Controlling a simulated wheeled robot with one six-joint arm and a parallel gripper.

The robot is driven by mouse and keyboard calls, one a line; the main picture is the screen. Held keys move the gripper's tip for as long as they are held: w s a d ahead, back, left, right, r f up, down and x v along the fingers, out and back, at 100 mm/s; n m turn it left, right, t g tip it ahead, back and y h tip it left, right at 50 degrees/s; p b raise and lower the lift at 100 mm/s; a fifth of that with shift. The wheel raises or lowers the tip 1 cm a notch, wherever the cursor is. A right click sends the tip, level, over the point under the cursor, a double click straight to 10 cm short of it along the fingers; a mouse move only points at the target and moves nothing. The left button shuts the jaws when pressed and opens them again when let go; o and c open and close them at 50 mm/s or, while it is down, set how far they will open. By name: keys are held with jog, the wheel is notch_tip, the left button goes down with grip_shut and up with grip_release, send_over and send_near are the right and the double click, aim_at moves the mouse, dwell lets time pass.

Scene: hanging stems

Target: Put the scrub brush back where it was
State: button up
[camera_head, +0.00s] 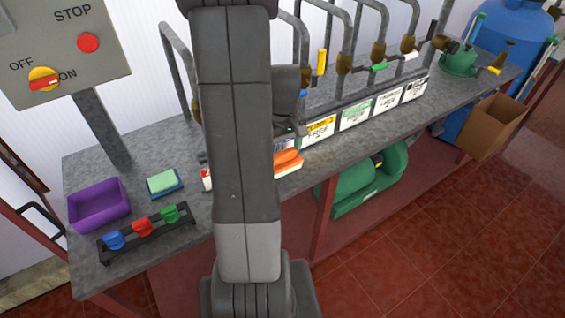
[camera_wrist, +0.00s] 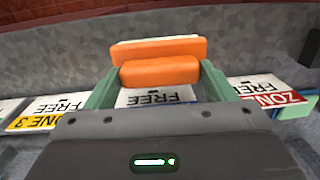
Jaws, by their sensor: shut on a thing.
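The scrub brush is orange with a pale bristle edge. In the wrist view the brush (camera_wrist: 160,69) sits between the green fingers of my gripper (camera_wrist: 158,78), which is shut on it. In the head view the brush (camera_head: 289,160) shows just right of my arm, over the front part of the grey counter (camera_head: 400,126); my gripper is mostly hidden there. I cannot tell whether the brush touches the counter. In the wrist view a FREE card (camera_wrist: 150,97) shows partly hidden beyond the brush and gripper, between a yellow ZONE 3 card (camera_wrist: 38,117) and a red ZONE card (camera_wrist: 283,97).
A purple bin (camera_head: 99,219), a sponge (camera_head: 162,181) and a rack of coloured knobs (camera_head: 143,228) are at the counter's left. Pipes with valves (camera_head: 345,63) rise behind the card rail. A cardboard box (camera_head: 492,125) hangs at the right. Bare counter lies before the cards.

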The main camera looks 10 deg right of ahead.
aim_at(283, 163)
notch_tip(283, 163, down, 4)
jog(key=shift+f, duration=0.2)
jog(key=shift+s+f, duration=0.1)
jog(key=shift+f, duration=0.2)
jog(key=shift+c, duration=0.4)
jog(key=o, duration=1)
jog(key=shift+o, duration=0.2)
jog(key=r, duration=1.2)
jog(key=shift+w+d, duration=0.15)
jog(key=shift+w, duration=0.25)
